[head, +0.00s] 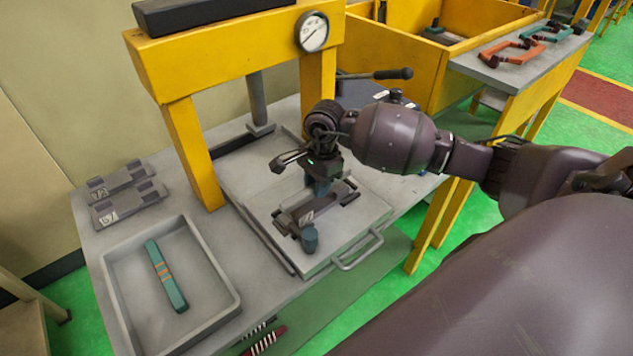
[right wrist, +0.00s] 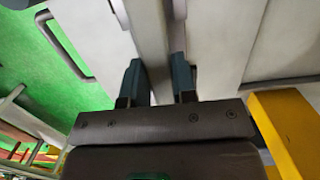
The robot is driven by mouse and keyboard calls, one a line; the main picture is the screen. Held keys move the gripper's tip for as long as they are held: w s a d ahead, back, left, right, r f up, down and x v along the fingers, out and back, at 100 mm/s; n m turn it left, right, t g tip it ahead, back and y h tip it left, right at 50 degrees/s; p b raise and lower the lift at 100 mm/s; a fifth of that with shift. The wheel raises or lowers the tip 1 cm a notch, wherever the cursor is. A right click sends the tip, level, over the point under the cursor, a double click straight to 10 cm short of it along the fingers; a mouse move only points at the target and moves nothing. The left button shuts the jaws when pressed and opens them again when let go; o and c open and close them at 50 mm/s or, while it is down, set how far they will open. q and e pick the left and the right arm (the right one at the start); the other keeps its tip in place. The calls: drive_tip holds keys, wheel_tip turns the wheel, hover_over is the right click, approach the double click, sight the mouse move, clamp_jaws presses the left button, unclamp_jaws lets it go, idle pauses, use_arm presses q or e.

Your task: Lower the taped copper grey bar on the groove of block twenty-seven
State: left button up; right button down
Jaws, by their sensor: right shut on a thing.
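My right gripper (head: 320,187) is over the block (head: 318,206) on the sliding plate under the yellow press. In the right wrist view its two blue fingers (right wrist: 158,82) are shut on a grey bar (right wrist: 150,38), which runs away between them. In the head view the gripper and wrist hide most of the bar; I cannot tell whether it touches the groove. The block is dark grey with a pale label too small to read surely. No tape shows on the held part. My left gripper is in neither view.
The yellow press (head: 188,140) stands close behind. Two grey labelled blocks (head: 128,205) lie at far left. A blue-grey post (head: 309,239) and the plate's handle (head: 358,252) are near the block.

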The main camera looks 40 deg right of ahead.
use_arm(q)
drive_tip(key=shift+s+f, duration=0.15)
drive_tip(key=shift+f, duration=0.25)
use_arm(e)
drive_tip(key=shift+f, duration=0.35)
drive_tip(key=shift+f, duration=0.1)
drive_tip(key=shift+f+b, duration=0.65)
drive_tip(key=shift+b, duration=0.1)
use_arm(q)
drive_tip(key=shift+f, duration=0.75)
use_arm(e)
drive_tip(key=shift+f, duration=0.1)
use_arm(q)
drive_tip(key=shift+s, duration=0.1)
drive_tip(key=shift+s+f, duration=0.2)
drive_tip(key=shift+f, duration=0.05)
use_arm(e)
drive_tip(key=c, duration=0.8)
unclamp_jaws()
drive_tip(key=shift+c, duration=0.2)
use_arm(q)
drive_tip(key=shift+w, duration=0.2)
